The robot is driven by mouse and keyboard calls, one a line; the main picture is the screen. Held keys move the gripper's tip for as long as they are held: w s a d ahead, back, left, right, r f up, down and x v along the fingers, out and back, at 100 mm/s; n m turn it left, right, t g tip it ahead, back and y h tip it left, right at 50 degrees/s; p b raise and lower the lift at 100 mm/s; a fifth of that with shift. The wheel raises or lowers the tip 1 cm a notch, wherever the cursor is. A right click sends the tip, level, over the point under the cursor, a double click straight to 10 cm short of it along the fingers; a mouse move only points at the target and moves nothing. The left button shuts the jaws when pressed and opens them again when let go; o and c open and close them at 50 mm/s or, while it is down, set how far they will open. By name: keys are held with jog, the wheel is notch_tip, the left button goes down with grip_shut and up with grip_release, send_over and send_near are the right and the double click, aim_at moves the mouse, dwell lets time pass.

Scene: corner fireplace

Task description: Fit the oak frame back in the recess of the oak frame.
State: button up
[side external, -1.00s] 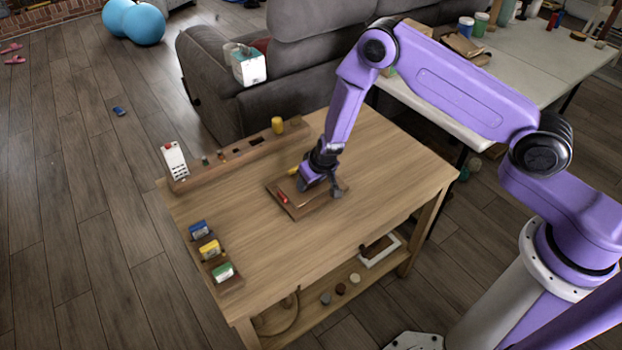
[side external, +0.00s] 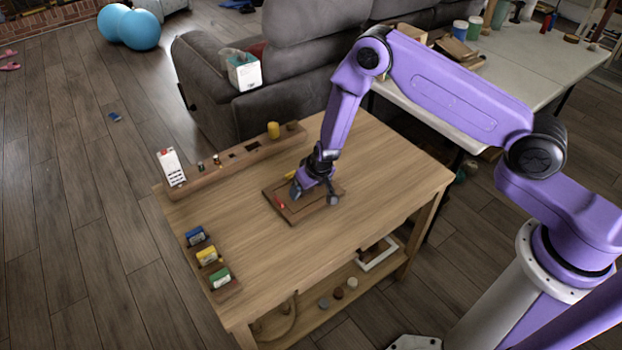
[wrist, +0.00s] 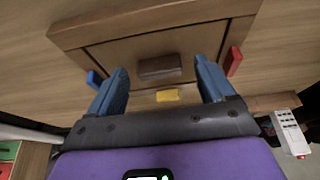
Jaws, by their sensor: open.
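The oak frame (side external: 292,216) lies flat on the wooden table, and its near border (wrist: 150,22) shows in the wrist view. A flat brown panel, seemingly the oak frame back (wrist: 120,53), lies inside that border. I cannot tell whether it sits fully down. A dark brown block (wrist: 160,68) stands up from its middle. Red (wrist: 233,61), blue (wrist: 94,79) and yellow (wrist: 167,95) tabs sit around the frame. My gripper (wrist: 162,72) is open, its blue fingers on either side of the block with gaps. In the side view my gripper (side external: 313,195) is low over the frame and hides part of it.
A wooden rack (side external: 235,160) with small items and a white device (side external: 171,167) stand along the far left edge. Blue, yellow and green boxes in a holder (side external: 228,290) line the near left edge. The tabletop right of the frame is clear.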

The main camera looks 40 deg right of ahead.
jog(key=v, duration=1.7)
jog(key=s+a+r+n+g+y, duration=0.1)
jog(key=s+a+r+n+y, duration=0.25)
jog(key=s+a+r, duration=0.2)
jog(key=s+d+r+n+g, duration=0.2)
jog(key=s+r+n, duration=0.15)
jog(key=s, duration=0.55)
jog(key=s+d+r+n+g, duration=0.2)
jog(key=s+d+r+n, duration=0.15)
jog(key=s, duration=0.55)
jog(key=s+d+r+n+h, duration=0.2)
jog(key=s+d+r+h, duration=0.1)
jog(key=s+d, duration=0.5)
jog(key=shift+s+d+r+t, duration=0.2)
jog(key=shift+r+t, duration=0.1)
jog(key=shift+r, duration=0.05)
